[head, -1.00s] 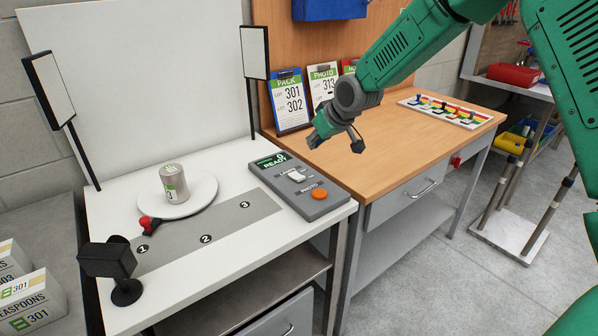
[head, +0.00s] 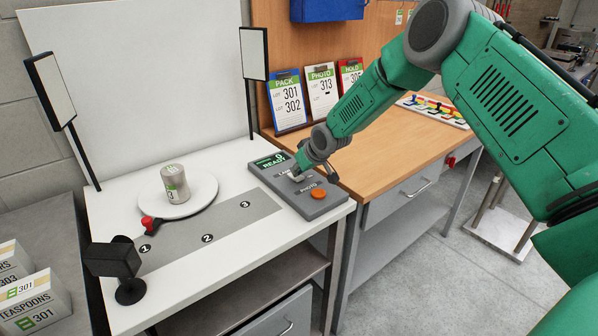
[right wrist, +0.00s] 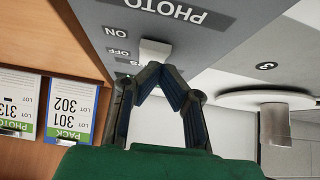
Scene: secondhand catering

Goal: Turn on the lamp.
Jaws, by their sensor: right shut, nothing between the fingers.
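The grey control box (head: 318,196) stands at the right end of the white table and carries a white lamp switch (head: 297,177). In the right wrist view the switch (right wrist: 154,50) sits beside the printed words ON and OFF. My right gripper (head: 301,172) is shut and empty, its tips right at the switch; I cannot tell if they touch it. It also shows in the right wrist view (right wrist: 161,68). Two flat lamp panels on black stands, left (head: 50,88) and right (head: 253,52), look pale; I cannot tell if they are lit. My left gripper is out of view.
An orange button (head: 318,193) is on the box near my gripper. A can (head: 174,183) stands on a round white turntable (head: 205,200) to the left. A black camera-like device (head: 112,258) is at the front left. A wooden desk (head: 400,150) adjoins on the right.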

